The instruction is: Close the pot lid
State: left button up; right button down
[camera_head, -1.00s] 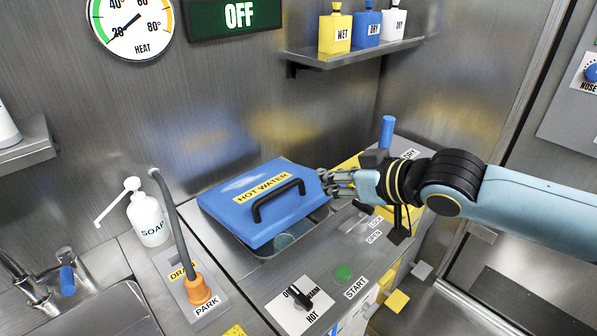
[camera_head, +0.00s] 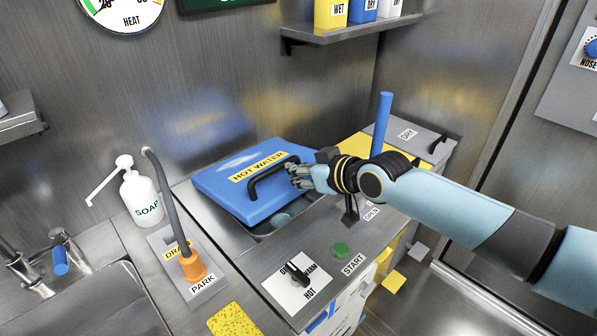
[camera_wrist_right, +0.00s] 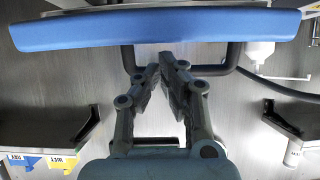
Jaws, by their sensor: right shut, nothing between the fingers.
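The blue lid (camera_head: 225,190), labelled HOT WATER, sits tilted and partly open over a metal basin (camera_head: 262,230). A gap shows under its front edge, with a pale round thing inside. Its black handle (camera_head: 262,186) is on the top face. My right gripper (camera_head: 292,172) is shut and empty at the right end of the handle, over the lid; I cannot tell whether it touches. In the right wrist view the fingertips (camera_wrist_right: 163,62) are close together in front of the dark handle (camera_wrist_right: 228,65), below the blue lid edge (camera_wrist_right: 160,28). My left gripper is out of view.
A grey hose with an orange nozzle (camera_head: 193,265) and a soap bottle (camera_head: 140,197) stand left of the basin. A dial (camera_head: 299,277) and green START button (camera_head: 341,250) are in front. A blue upright lever (camera_head: 382,125) stands behind my right arm.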

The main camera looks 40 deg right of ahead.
aim_at(299, 189)
jog(key=f+b, duration=0.1)
jog(key=f, duration=0.1)
jog(key=s+f+b, duration=0.1)
jog(key=f, duration=0.1)
jog(key=shift+s+b, duration=0.2)
jog(key=shift+b, duration=0.15)
jog(key=shift+r, duration=0.1)
